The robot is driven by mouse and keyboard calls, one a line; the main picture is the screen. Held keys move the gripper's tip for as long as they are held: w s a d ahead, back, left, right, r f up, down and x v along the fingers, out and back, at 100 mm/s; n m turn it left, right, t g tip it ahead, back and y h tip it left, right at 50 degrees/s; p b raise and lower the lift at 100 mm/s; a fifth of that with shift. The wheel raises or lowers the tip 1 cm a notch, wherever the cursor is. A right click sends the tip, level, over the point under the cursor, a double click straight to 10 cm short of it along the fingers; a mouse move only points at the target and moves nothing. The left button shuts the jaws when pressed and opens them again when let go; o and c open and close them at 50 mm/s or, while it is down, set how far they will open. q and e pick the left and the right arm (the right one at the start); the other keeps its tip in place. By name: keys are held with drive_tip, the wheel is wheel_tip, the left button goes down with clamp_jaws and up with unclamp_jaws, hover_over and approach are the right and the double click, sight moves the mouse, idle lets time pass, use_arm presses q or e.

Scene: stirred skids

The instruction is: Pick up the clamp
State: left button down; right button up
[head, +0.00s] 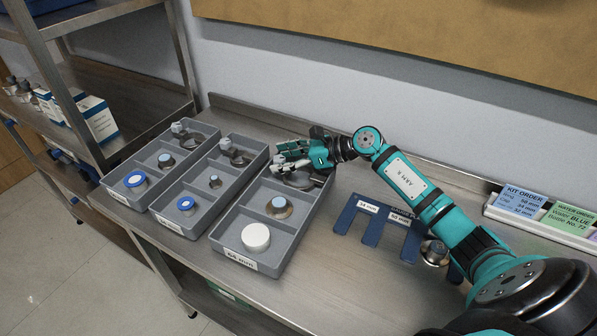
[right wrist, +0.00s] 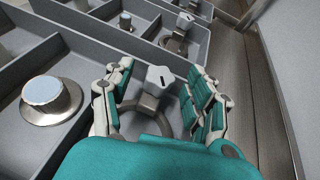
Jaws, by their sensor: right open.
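The clamp (right wrist: 158,78), a metal ring with a pale grey slotted knob, lies in the rear compartment of the nearest grey tray (head: 226,225). In the head view its ring (head: 318,182) shows partly below my right gripper (head: 281,157). In the right wrist view my right gripper (right wrist: 165,100) is open, with its teal and white fingers on either side of the clamp. I cannot tell whether a finger touches it. Similar clamps lie in the rear compartments of the middle tray (head: 237,154) and the left tray (head: 181,129). My left gripper is not in view.
The nearest tray also holds a metal flanged part (head: 279,206) and a white cap (head: 256,237). A blue slotted gauge (head: 372,232) and another metal part (head: 434,252) lie on the bench right of it. A wall stands behind; a shelf rack (head: 110,75) is left.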

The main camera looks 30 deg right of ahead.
drive_tip(key=shift+w+a+f, duration=0.1)
clamp_jaws()
idle(0.3)
